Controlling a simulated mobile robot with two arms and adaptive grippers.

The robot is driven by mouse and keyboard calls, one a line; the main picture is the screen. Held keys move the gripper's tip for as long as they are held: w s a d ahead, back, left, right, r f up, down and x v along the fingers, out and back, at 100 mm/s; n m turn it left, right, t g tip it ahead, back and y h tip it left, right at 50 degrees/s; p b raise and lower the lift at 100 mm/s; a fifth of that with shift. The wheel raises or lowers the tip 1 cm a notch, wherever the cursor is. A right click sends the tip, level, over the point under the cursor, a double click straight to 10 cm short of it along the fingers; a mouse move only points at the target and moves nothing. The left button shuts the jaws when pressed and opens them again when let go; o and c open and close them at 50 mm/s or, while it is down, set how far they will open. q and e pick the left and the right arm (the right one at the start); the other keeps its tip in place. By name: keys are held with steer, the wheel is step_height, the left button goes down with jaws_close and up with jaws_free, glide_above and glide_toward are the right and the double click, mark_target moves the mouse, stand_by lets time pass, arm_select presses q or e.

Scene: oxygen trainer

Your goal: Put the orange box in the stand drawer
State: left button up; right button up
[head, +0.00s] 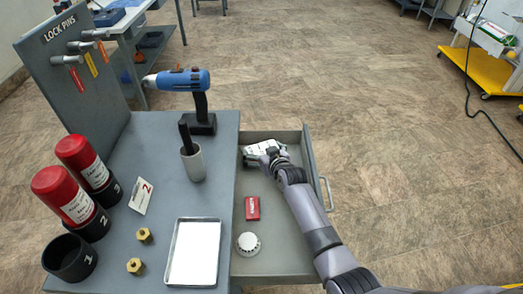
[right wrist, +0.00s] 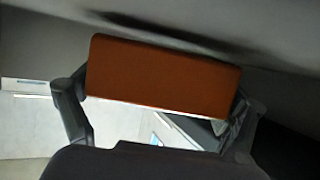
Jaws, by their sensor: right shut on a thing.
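The orange box (right wrist: 165,75) sits between the two fingers of my right gripper (right wrist: 160,108) in the right wrist view. In the head view my right gripper (head: 257,152) is inside the far end of the open stand drawer (head: 282,262), near its left wall, and hides the box. I cannot tell whether the box touches the drawer floor. The drawer is pulled out to the right of the grey stand (head: 150,207). My left gripper is not in view.
A red box (head: 252,208) and a white round detector (head: 248,244) lie in the drawer, nearer than my gripper. The stand holds a white tray (head: 193,222), a grey cup (head: 193,163), red cylinders (head: 73,193), brass fittings and a blue drill (head: 180,80). My forearm crosses the drawer's right wall.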

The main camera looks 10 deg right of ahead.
steer(key=shift+s+f, duration=0.15)
steer(key=shift+f, duration=0.1)
steer(key=o, duration=0.8)
steer(key=shift+f, duration=0.1)
steer(key=shift+o, duration=0.7)
steer(key=shift+f, duration=0.1)
steer(key=shift+s, duration=0.1)
steer(key=shift+r+p, duration=0.2)
steer(key=shift+p, duration=0.1)
steer(key=v, duration=0.4)
steer(key=r+p+v, duration=0.1)
steer(key=v, duration=0.3)
steer(key=p+v, duration=0.1)
steer(key=v, duration=0.3)
steer(key=shift+w+r, duration=0.2)
